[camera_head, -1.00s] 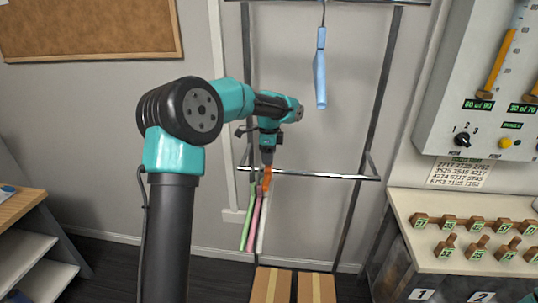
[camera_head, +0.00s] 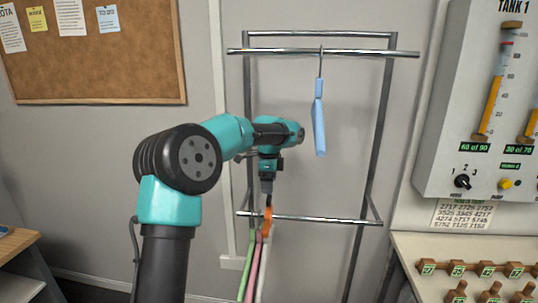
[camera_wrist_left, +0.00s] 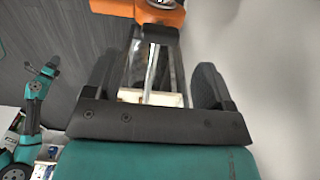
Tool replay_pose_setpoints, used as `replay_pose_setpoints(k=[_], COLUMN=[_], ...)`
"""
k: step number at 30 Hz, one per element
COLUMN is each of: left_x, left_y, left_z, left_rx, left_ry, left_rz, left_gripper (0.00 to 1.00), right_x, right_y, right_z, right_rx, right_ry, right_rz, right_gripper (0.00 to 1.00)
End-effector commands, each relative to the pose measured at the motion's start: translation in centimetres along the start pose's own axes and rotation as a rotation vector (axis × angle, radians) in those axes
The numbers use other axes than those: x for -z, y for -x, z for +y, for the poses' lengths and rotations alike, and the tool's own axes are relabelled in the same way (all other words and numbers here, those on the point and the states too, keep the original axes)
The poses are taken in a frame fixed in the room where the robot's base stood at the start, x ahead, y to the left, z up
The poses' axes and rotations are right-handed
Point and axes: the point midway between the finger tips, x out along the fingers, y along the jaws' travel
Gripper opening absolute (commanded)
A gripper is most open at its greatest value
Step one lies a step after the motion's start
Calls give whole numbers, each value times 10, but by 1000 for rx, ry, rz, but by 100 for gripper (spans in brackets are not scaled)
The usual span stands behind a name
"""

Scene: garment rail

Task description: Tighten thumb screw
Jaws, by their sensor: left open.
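An orange part (camera_head: 268,221) sits at the lower crossbar of the garment rail, above several hanging coloured strips. My left gripper (camera_head: 267,199) points down just above this orange part. In the left wrist view my left gripper (camera_wrist_left: 155,78) has its dark fingers apart, with nothing held between them. The orange part (camera_wrist_left: 125,8) lies beyond the fingertips at the top edge there, with a round metallic piece (camera_wrist_left: 166,3) on it, cut off by the frame. I cannot make out whether this piece is the thumb screw. My right gripper does not show clearly in any view.
The garment rail's upper bar (camera_head: 380,53) carries a blue hanging item (camera_head: 318,125) to the right of my arm. A tank panel (camera_head: 450,150) and a bench (camera_head: 420,247) with several wooden pegs stand at the right. A cork board (camera_head: 90,70) hangs at the left.

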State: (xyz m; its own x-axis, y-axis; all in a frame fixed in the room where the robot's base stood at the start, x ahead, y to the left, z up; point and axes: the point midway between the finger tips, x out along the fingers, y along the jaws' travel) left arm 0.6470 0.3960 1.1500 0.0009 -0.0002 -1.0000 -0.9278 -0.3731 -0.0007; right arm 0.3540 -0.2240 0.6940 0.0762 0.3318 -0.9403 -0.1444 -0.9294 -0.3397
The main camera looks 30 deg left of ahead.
Motion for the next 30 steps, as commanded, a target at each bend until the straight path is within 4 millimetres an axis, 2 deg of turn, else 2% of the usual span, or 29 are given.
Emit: replay_pose_setpoints(k=[9,15,21,30], left_x=[1,0,0,0], left_y=[63,93,104,105], left_z=[0,0,0,0], left_rx=[3,1,0,0], left_ry=[-1,-1,-1,-1], left_rz=[1,0,0,0], left_gripper=[77,77,77,77], right_x=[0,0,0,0], right_y=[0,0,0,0], right_z=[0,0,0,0], right_rx=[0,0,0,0], right_ry=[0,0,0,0], right_rz=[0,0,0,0], right_gripper=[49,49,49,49])
